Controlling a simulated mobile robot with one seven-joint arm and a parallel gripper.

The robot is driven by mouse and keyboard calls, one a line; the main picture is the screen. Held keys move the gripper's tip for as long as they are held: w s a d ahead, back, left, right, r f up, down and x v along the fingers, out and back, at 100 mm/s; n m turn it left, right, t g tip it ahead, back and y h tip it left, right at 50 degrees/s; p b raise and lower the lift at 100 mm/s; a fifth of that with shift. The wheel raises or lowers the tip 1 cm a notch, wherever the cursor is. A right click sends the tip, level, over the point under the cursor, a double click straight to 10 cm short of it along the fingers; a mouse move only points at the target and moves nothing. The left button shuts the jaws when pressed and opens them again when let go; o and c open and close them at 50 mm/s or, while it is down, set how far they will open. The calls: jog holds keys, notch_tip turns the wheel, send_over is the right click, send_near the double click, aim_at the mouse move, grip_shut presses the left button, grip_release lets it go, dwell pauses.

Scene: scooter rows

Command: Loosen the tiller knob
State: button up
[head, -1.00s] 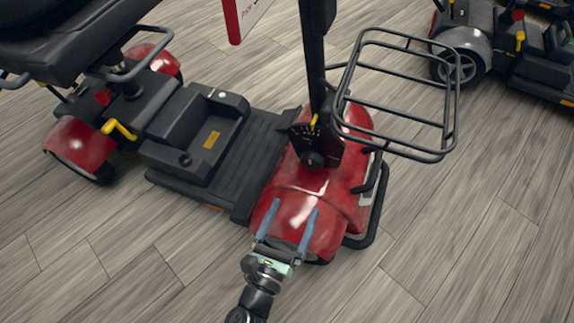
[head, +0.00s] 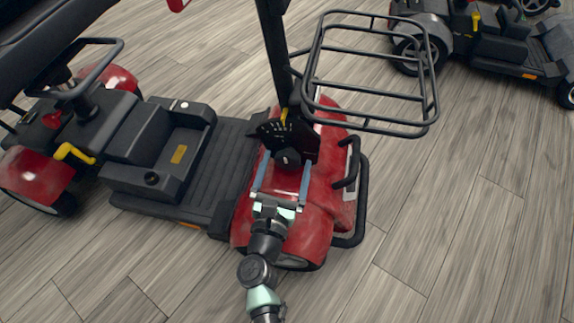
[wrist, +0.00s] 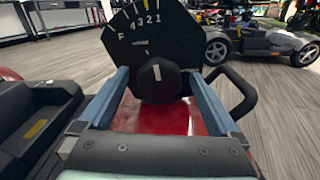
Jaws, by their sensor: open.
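The tiller knob (head: 287,159) is a round black knob with a white mark, at the base of the tiller on the red scooter. In the wrist view the knob (wrist: 158,77) sits below a black dial plate (wrist: 145,32) with white numbers, and its white mark is about upright. My gripper (head: 282,178) is open, its two blue fingers pointing at the knob, one to each side in the picture. In the wrist view the fingers (wrist: 160,90) frame the knob. I cannot tell whether they reach around it. Nothing is held.
The tiller post (head: 274,50) rises above the knob. A wire basket (head: 370,85) is at its right, and a black bumper bar (head: 358,200) below that. The seat (head: 60,30) is at the left. Another scooter (head: 490,40) stands at the back right. The floor at the right is clear.

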jog(key=shift+w+d, duration=0.15)
jog(key=shift+w, duration=0.5)
jog(key=c, duration=1.4)
jog(key=shift+o, duration=0.2)
jog(key=shift+r+n+p, duration=0.1)
jog(key=shift+n+p, duration=0.35)
jog(key=shift+n, duration=1.85)
jog(key=o, duration=1.4)
jog(key=shift+c, duration=0.2)
